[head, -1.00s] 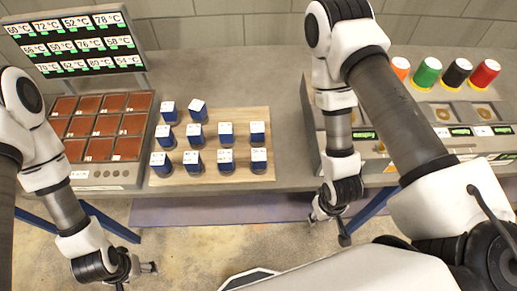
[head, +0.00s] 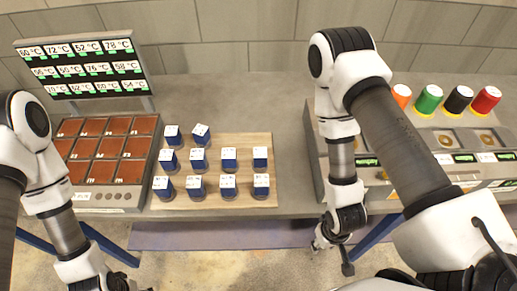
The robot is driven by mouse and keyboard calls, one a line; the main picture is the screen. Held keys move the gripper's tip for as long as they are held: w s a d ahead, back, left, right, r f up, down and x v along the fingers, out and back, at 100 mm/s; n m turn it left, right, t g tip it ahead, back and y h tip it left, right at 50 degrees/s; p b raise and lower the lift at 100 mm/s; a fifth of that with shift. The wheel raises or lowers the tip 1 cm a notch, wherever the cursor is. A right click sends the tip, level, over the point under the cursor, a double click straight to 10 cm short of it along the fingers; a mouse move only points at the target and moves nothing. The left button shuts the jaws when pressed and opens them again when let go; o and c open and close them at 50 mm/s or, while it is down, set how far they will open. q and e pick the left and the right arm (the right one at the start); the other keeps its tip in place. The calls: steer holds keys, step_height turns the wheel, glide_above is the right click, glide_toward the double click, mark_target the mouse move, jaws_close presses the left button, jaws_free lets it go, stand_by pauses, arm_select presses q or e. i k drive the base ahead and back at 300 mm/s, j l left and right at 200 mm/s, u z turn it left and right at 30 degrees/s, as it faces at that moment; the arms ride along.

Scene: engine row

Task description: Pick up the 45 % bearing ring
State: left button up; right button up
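Two brass-coloured rings sit in the right-hand station, one ring (head: 487,138) at the far right and another ring (head: 445,141) left of it. The small displays below them are too small to read, so I cannot tell which ring is 45 %. My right arm covers part of that station. My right gripper (head: 334,254) hangs empty in front of the table edge, fingers apart, left of and nearer than the rings. My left gripper is mostly cut off at the bottom left edge, and its fingers cannot be made out.
Several blue blocks with white labels stand on a wooden board (head: 262,196). A tray of brown plates (head: 108,147) lies left, below a temperature display board (head: 80,68). Orange, green, black and red spools (head: 428,99) stand behind the rings. Bare table lies behind the blocks.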

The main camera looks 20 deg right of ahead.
mark_target(197, 192)
steer(key=k+z, duration=0.35)
steer(key=z, duration=0.15)
steer(key=k+l+z, duration=0.2)
steer(key=k+z, duration=0.25)
steer(key=i, duration=0.05)
